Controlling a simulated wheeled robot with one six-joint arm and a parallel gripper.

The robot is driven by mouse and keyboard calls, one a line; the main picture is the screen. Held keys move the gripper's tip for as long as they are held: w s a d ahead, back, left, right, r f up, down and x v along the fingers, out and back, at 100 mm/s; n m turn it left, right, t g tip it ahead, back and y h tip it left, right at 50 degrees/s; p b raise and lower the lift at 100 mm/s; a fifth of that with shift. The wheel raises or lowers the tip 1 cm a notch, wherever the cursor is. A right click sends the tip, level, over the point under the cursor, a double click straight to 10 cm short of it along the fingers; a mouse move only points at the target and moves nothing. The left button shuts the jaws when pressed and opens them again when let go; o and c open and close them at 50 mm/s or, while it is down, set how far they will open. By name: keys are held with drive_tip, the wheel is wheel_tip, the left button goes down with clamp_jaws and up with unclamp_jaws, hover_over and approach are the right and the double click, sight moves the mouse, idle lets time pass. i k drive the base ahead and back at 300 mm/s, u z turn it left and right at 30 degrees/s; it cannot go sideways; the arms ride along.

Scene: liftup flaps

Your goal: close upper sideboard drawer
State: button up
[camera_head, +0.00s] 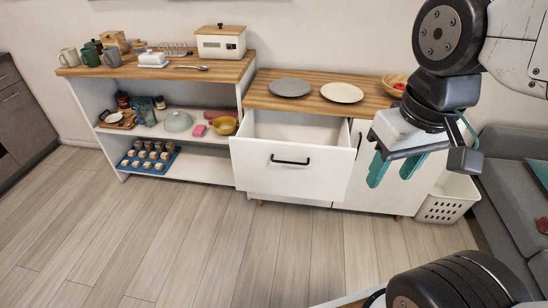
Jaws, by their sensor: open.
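The white upper drawer (285,169) of the sideboard is pulled out, and its empty-looking inside shows behind the front. Its front carries a dark bar handle (290,161). The sideboard (310,97) has a wooden top. My gripper (392,176), with teal fingers, is open and empty. It hangs to the right of the drawer front in the picture, overlapping the white cabinet front behind it. It looks apart from the drawer; the exact gap in depth is hard to tell. The drawer's right side is partly visible.
A grey plate (290,87), a cream plate (342,92) and a wooden bowl (394,84) stand on the sideboard. An open shelf (183,134) with kitchenware is at left. A white basket (447,199) and a grey sofa (507,190) are at right. The floor in front is clear.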

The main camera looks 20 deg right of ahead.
sight(293, 155)
drive_tip(key=u, duration=0.6)
drive_tip(key=k, duration=1.15)
drive_tip(key=i, duration=0.35)
drive_tip(key=z, duration=0.8)
drive_tip(key=i, duration=1.4)
drive_tip(key=u, duration=0.6)
